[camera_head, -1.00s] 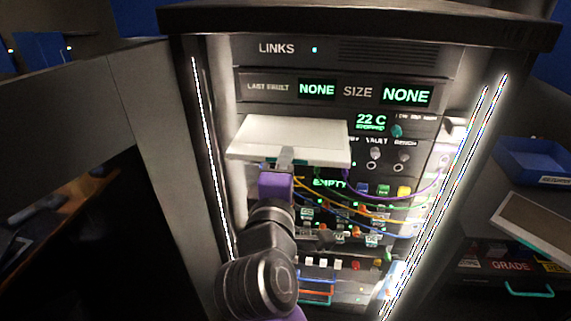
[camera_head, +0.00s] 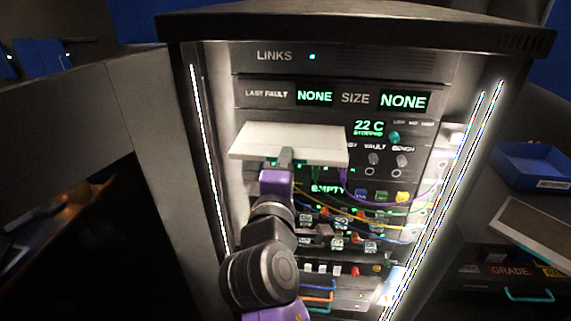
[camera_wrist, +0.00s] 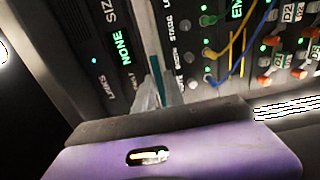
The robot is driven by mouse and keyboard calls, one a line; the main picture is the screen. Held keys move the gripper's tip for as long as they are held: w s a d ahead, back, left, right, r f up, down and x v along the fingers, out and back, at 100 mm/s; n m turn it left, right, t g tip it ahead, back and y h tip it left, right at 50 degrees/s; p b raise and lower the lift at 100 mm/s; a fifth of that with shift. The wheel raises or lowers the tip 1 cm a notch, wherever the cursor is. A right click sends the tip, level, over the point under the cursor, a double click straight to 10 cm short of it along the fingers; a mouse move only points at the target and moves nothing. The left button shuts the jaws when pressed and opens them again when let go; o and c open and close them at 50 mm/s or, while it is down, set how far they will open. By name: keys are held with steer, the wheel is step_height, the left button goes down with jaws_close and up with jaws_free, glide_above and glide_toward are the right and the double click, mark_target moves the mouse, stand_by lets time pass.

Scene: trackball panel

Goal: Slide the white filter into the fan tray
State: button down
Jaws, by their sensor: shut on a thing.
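The white filter (camera_head: 290,143) is a flat, pale slab in front of the left part of the rack, just below the LAST FAULT display row. It lies nearly level and covers the panel behind it. My gripper (camera_head: 286,160) is shut on the filter's near edge, from the front. In the wrist view the grey fingers (camera_wrist: 148,92) show, with a pale, narrow part of the filter (camera_wrist: 168,82) beside them. The fan tray's opening is hidden behind the filter, and I cannot tell whether the filter's far edge is inside it.
Yellow, purple and blue cables (camera_head: 375,222) loop just below and right of the filter. Bright light strips edge the rack (camera_head: 211,160). A blue bin (camera_head: 535,165) and a pale-topped panel (camera_head: 540,232) are at right. The space before the rack's upper displays is clear.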

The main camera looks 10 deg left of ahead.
mark_target(292, 133)
steer(key=shift+w+d+b, duration=0.15)
steer(key=shift+w+b, duration=0.7)
steer(key=shift+w, duration=4.45)
steer(key=c, duration=1.3)
jaws_free()
steer(key=shift+c, duration=0.2)
steer(key=s+b, duration=0.1)
steer(key=s, duration=0.6)
steer(key=shift+s+b, duration=0.3)
steer(key=shift+b, duration=0.1)
steer(key=shift+s, duration=0.1)
